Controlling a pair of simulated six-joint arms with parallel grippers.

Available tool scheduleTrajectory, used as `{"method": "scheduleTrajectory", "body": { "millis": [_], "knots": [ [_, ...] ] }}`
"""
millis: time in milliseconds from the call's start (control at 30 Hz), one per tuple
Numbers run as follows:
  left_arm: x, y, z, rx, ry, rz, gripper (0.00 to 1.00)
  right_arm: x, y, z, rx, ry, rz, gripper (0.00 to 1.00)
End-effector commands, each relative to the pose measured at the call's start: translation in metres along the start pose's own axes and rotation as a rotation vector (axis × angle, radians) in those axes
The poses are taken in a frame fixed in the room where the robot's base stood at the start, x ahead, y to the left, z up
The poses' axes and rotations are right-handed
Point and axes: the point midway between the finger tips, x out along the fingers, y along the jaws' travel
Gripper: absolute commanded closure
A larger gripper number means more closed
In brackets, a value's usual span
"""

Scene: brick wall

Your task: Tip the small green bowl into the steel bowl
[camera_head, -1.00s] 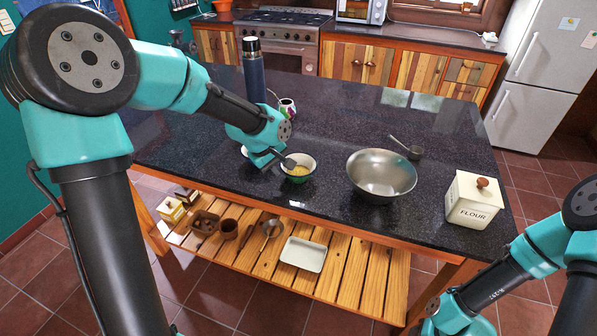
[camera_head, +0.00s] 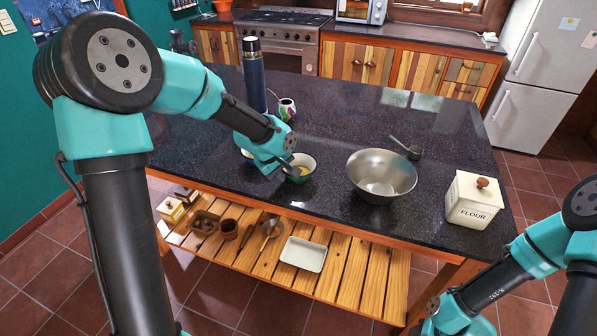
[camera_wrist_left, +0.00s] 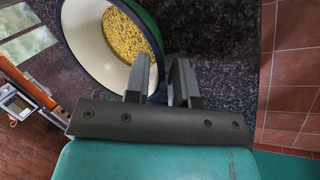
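The small green bowl (camera_head: 301,172) is on or just above the dark countertop, left of the steel bowl. It has a white inside and holds yellow grains, clear in the left wrist view (camera_wrist_left: 84,50). My left gripper (camera_head: 286,168) is at its near left rim. In the left wrist view one finger is inside the bowl and one outside, with the wall pinched between the fingertips (camera_wrist_left: 162,62). The steel bowl (camera_head: 381,174) stands upright and looks empty. My right arm shows at the lower right, with its gripper out of view.
A dark flask (camera_head: 254,76) and a patterned cup (camera_head: 287,109) stand behind my left gripper. Another bowl (camera_head: 246,154) is partly hidden by it. Free countertop separates the bowls.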

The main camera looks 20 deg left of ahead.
Motion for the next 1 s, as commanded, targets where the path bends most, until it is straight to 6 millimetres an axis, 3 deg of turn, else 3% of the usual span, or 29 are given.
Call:
{"method": "scheduleTrajectory", "body": {
  "millis": [233, 567, 1000],
  "knots": [
    [0.000, 0.000, 0.000, 0.000, 0.000, 0.000, 1.00, 0.000, 0.000, 0.000, 0.000, 0.000, 0.000, 0.57],
    [-0.001, 0.001, 0.000, 0.000, 0.000, 0.000, 1.00, 0.000, 0.000, 0.000, 0.000, 0.000, 0.000, 0.57],
    [-0.025, 0.012, 0.000, 0.000, 0.001, 0.002, 1.00, 0.000, 0.000, 0.000, 0.000, 0.000, 0.000, 0.57]
  ]
}}
